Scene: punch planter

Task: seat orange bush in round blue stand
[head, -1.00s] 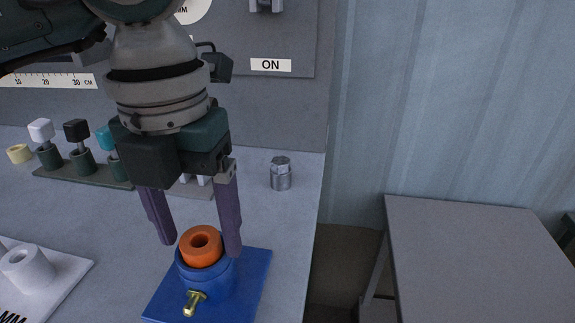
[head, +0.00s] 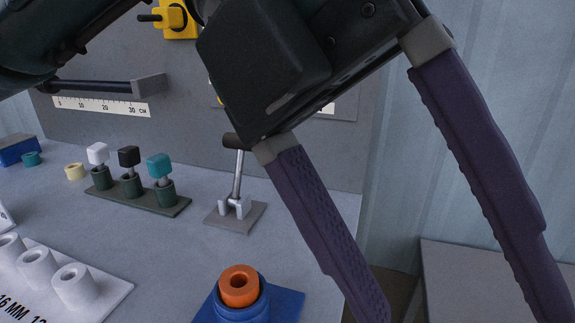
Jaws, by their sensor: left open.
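The orange bush (head: 239,286) is a short ring with a central hole. It sits upright in the top of the round blue stand (head: 241,311), its upper part showing above the blue collar. How deep it sits cannot be told. The stand's square base runs off the bottom edge of the head view. My left gripper (head: 462,318) is open and empty, its two purple fingers wide apart. It is close to the camera, up and to the right of the stand, clear of the bush. My right gripper is not in view.
A white board with several white sockets (head: 75,286) lies at lower left. A dark green rack (head: 138,198) holds white, black and teal-topped pegs. A lever clamp (head: 236,208) stands behind the stand. A pale yellow ring (head: 75,171) lies at the left.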

